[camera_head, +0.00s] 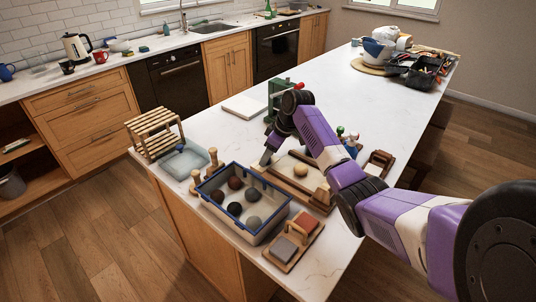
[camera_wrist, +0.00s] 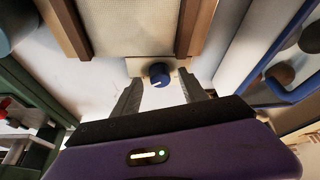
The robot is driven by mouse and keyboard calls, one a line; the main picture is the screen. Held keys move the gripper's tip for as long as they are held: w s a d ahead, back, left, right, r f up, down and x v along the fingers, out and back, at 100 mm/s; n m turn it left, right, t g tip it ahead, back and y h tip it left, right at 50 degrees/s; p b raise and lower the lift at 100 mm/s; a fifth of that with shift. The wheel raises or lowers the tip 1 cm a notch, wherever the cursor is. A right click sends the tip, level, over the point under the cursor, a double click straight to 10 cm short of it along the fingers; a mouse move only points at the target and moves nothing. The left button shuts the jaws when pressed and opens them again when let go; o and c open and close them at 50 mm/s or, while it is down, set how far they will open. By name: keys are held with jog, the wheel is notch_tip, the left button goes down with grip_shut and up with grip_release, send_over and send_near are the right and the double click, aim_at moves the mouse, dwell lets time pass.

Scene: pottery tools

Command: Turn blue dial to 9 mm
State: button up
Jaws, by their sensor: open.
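The blue dial (camera_wrist: 159,75) is a small round knob with a light pointer mark, on a pale mount at the end of a wood-framed board (camera_wrist: 135,30). In the wrist view it lies just beyond and between the fingertips of my gripper (camera_wrist: 163,88). The gripper is open, with one finger on each side and a gap to the dial. No millimetre scale can be read. In the head view my gripper (camera_head: 267,158) is low at the left end of the board (camera_head: 283,175), and the dial cannot be made out there.
A blue-rimmed tray (camera_head: 268,233) with several balls stands in front of the board and shows at the right of the wrist view. A green-framed device (camera_head: 272,97) stands behind my gripper. A wooden rack (camera_head: 152,133) and a pale basin (camera_head: 186,160) are to the left.

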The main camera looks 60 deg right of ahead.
jog(key=shift+f, duration=0.15)
grip_shut()
